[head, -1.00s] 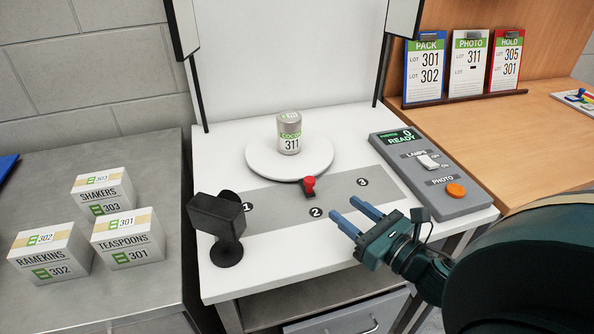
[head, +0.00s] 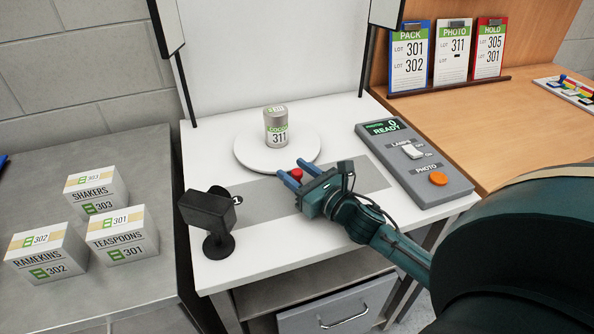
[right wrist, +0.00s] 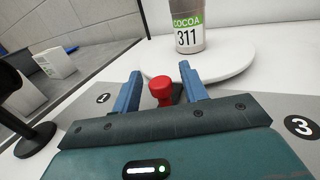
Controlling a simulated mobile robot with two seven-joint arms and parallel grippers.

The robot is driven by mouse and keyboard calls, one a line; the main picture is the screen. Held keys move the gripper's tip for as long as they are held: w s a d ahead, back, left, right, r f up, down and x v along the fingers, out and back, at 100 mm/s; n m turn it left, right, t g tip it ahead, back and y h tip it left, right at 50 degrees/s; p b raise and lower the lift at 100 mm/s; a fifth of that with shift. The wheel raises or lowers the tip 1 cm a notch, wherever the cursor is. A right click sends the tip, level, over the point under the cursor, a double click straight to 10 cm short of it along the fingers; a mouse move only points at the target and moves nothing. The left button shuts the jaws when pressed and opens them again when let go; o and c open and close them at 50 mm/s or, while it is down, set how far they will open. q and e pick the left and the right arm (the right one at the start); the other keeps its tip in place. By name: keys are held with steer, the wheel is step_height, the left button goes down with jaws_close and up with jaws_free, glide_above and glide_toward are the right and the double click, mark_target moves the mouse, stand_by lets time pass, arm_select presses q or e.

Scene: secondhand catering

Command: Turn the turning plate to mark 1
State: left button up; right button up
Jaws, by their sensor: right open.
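The white round turning plate (head: 250,154) stands on the white table with the cocoa tin (head: 276,128), marked 311, on it. A red knob (head: 296,173) sits at the plate's front edge. My right gripper (head: 290,172) is open, with its blue fingers pointing toward the plate. In the right wrist view the red knob (right wrist: 161,88) shows between the two fingers, and I cannot tell whether they touch it. My left gripper is not in view.
A black camera on a stand (head: 210,220) is left of the grey strip (head: 265,198). A grey control box (head: 415,165) with a lamp switch and orange button stands right. Several labelled boxes (head: 122,235) sit on the left table. Cards (head: 453,55) stand behind on the right.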

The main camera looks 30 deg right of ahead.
steer(key=shift+c, duration=0.5)
jaws_close()
